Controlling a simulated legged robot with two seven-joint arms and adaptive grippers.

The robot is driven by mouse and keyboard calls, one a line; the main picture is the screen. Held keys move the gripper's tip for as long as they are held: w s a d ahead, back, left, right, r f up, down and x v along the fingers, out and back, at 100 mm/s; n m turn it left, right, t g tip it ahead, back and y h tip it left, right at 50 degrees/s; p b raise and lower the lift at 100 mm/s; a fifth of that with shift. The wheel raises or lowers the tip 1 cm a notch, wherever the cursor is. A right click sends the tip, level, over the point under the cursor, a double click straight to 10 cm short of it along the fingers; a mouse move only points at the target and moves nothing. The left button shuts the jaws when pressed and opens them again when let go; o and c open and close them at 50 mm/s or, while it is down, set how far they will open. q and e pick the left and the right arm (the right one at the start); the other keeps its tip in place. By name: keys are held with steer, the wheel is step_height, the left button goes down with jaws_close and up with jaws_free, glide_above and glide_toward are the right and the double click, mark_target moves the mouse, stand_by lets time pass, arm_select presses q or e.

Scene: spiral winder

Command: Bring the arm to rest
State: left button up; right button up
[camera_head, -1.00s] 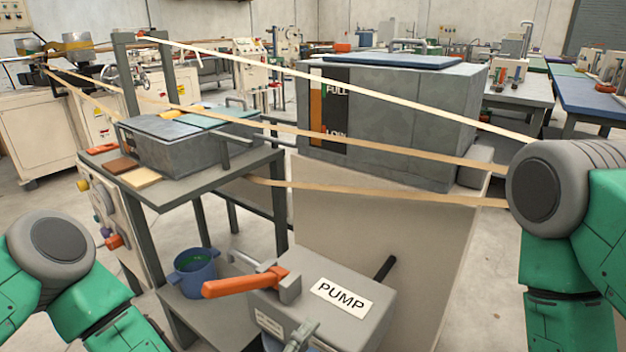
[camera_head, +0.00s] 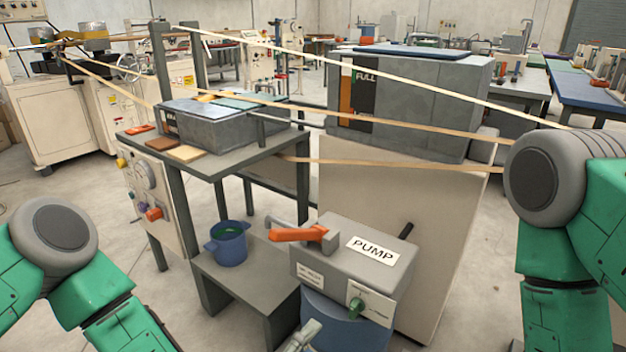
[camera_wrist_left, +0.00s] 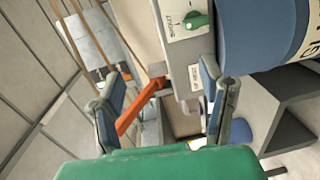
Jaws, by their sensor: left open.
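My left arm (camera_head: 60,240) comes in at the left of the head view. The tip of my left gripper (camera_head: 301,337) just shows at the bottom edge, in front of the pump unit. In the left wrist view my left gripper (camera_wrist_left: 167,92) is open, its two fingers wide apart and nothing held between them. The orange lever (camera_wrist_left: 138,112) shows beyond the gap. My right arm (camera_head: 555,210) is at the right of the head view; its gripper is out of the picture.
The pump box (camera_head: 353,258) with an orange handle (camera_head: 299,234) and green knob (camera_head: 357,305) stands close ahead. A blue pot (camera_head: 229,246) sits on the low shelf. Tan strands (camera_head: 400,122) run across to the right. Open floor (camera_head: 60,180) lies at the left.

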arm_select(q)
steer(key=s+a+f+m+g+y+p, duration=0.3)
steer(key=s+a+f+m+g, duration=0.15)
steer(key=s+a, duration=0.3)
steer(key=s+a+f+m+g+y+p, duration=0.25)
steer(key=s+a+f+m+g, duration=0.2)
steer(key=s+a, duration=0.3)
steer(key=s+a+r+g+y, duration=0.2)
steer(key=s+a, duration=0.1)
steer(key=a, duration=0.3)
steer(key=s+a+r+m+g+y+p, duration=0.1)
steer(key=s+a+y, duration=0.2)
steer(key=s+a, duration=0.1)
steer(key=shift+s+a+r+m+g, duration=0.2)
steer(key=shift+a+r+m+g, duration=0.15)
steer(key=shift+a, duration=0.55)
steer(key=shift+w+a+f, duration=0.1)
steer(key=shift+a, duration=0.15)
steer(key=shift+d, duration=0.2)
